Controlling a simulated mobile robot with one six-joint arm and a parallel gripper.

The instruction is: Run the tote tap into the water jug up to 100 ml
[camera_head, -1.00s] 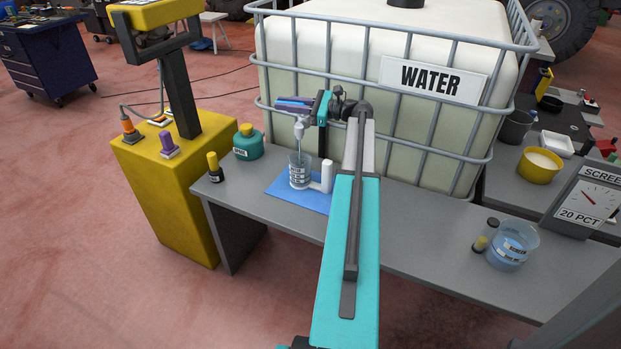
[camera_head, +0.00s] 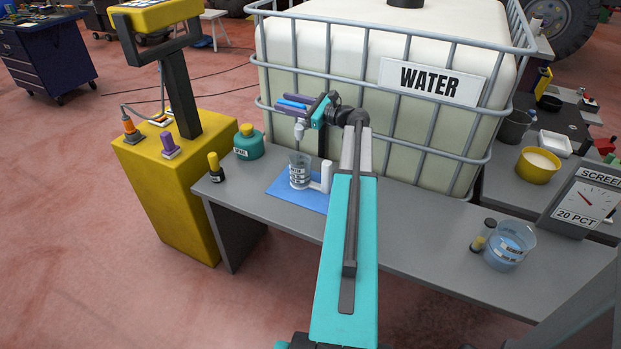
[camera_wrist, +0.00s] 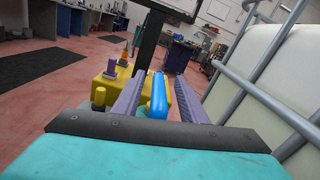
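The white tote marked WATER (camera_head: 430,78) stands in a grey cage on the bench. Its pale tap spout (camera_head: 299,131) points down above the clear water jug (camera_head: 300,172), which stands upright on a blue mat (camera_head: 281,186). The level in the jug is too small to read. My gripper (camera_head: 290,102) is at the tap, with its purple fingers apart. The blue tap lever (camera_wrist: 159,98) lies lengthwise between the fingers in the wrist view, with a visible gap on each side. The lower tap and jug are hidden there.
A white cylinder (camera_head: 327,176) stands just right of the jug. A green bottle (camera_head: 248,143) and a small black-and-yellow bottle (camera_head: 215,168) stand to its left. A jug of bluish liquid (camera_head: 510,245) is at the bench's right. The bench middle is partly behind my arm.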

